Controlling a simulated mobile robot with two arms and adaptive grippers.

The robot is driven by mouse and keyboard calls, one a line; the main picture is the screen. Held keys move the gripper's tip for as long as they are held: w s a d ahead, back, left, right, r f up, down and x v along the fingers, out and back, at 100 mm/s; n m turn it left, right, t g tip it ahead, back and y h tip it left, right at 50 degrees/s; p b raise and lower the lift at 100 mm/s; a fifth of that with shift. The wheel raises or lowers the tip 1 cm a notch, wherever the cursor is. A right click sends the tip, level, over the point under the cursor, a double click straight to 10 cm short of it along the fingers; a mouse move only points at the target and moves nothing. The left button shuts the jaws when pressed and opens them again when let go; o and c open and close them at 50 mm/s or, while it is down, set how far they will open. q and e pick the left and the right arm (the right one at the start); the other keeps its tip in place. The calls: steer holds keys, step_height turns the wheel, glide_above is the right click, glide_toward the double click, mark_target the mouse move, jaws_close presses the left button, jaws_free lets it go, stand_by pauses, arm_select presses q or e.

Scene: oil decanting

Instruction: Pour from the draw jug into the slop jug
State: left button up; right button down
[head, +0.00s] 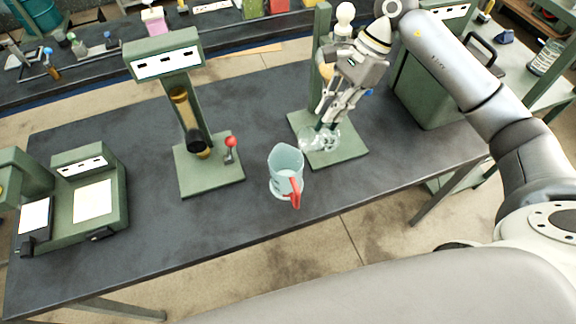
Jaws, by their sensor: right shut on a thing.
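A pale blue, see-through jug with a red handle (287,172) stands upright on the dark bench, its handle toward the front. It is unlabelled; I take it to be the slop jug. My right gripper (329,122) reaches down over the green stand at the right and is shut on a clear glass vessel (318,141), which I take to be the draw jug. The vessel is low over the stand's base plate (345,152); I cannot tell whether it touches. The fingers partly hide it, and its contents are unclear. My left gripper is not in view.
A green stand (165,55) with an amber tube and a red-knobbed lever (230,146) stands left of the jug. A green scale-like device (90,195) is at the far left. A green box (430,85) stands at the right. The bench's front middle (200,225) is clear.

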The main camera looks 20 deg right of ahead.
steer(key=shift+w+r, duration=0.1)
steer(key=shift+r, duration=0.05)
steer(key=shift+a, duration=0.2)
steer(key=shift+d+y+b, duration=0.15)
steer(key=shift+y+b, duration=0.15)
steer(key=shift+b, duration=0.35)
steer(key=shift+w+d+r+y+b, duration=0.1)
steer(key=shift+d+y+b, duration=0.35)
steer(key=shift+b, duration=0.2)
steer(key=shift+w+d+r+y+b, duration=0.1)
steer(key=shift+d+y+b, duration=0.3)
steer(key=shift+b, duration=0.2)
steer(key=shift+w+d+r+y+b, duration=0.1)
steer(key=shift+d+r+y+b, duration=0.15)
steer(key=shift+d+b, duration=0.1)
steer(key=w+d+f+g+y+b, duration=0.15)
steer(key=d+f+y+b, duration=0.65)
steer(key=b, duration=1)
steer(key=shift+g+y, duration=0.45)
steer(key=shift+y, duration=0.25)
steer(key=shift+d+r, duration=0.25)
steer(key=shift+r, duration=1)
steer(key=shift+d+r, duration=0.2)
steer(key=shift+r, duration=1)
